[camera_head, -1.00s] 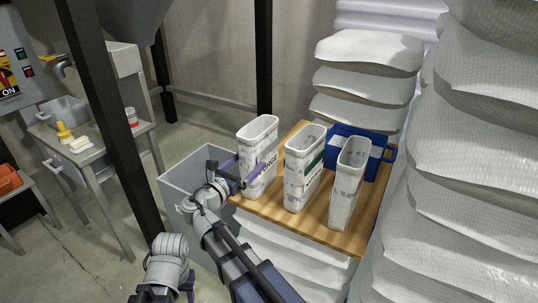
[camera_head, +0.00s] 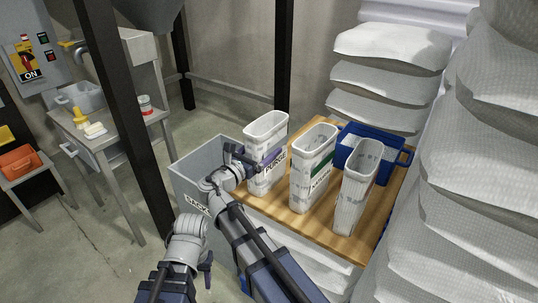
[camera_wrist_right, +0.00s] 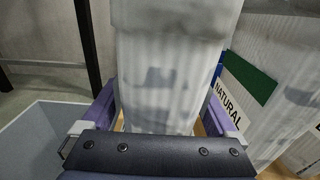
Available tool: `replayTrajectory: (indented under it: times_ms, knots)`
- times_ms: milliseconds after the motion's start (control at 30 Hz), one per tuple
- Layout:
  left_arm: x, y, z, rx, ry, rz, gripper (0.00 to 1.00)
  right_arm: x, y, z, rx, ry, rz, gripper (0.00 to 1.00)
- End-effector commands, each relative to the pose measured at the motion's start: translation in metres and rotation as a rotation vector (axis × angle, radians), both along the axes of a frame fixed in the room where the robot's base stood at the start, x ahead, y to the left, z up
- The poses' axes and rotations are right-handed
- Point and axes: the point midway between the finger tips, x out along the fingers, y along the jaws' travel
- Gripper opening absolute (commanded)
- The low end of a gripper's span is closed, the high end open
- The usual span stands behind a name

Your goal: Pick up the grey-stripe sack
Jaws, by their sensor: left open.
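Three tall pale sacks with open tops stand upright in a row on a wooden board (camera_head: 305,221). The left sack (camera_head: 265,128) is lettered PURGE, with a purple strip beside the lettering that may be my finger. The middle sack (camera_head: 312,150) has a green stripe and NATURAL lettering. The right sack (camera_head: 357,190) shows only faint grey marks; I cannot make out its stripe. My right gripper (camera_head: 262,160) has its fingers either side of the left sack, which fills the right wrist view (camera_wrist_right: 160,80). Whether they press it is unclear. My left gripper (camera_head: 206,268) is open and low, away from the sacks.
A blue crate (camera_head: 402,158) stands behind the right sack. A grey bin (camera_head: 190,178) is left of the board. Large white sacks are stacked behind (camera_head: 390,45) and at the right (camera_head: 490,160). A dark post (camera_head: 125,130) stands at left.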

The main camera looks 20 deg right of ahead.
Motion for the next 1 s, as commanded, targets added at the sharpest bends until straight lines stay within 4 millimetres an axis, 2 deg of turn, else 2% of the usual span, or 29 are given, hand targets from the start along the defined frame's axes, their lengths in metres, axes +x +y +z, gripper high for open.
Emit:
replayTrajectory:
  times_ms: [67, 800, 1000]
  knots:
    - [0.0002, -0.0002, 0.0000, 0.000, 0.000, 0.000, 0.50, 0.0000, -0.0003, 0.0000, 0.000, 0.000, 0.000, 0.83]
    - [0.0002, -0.0002, 0.0001, 0.000, 0.000, 0.000, 0.50, 0.0000, -0.0004, 0.0004, -0.001, -0.001, 0.000, 0.00]
    - [0.0002, -0.0001, 0.0003, 0.000, 0.000, 0.000, 0.50, 0.0000, -0.0004, 0.0010, -0.003, -0.001, 0.000, 0.00]
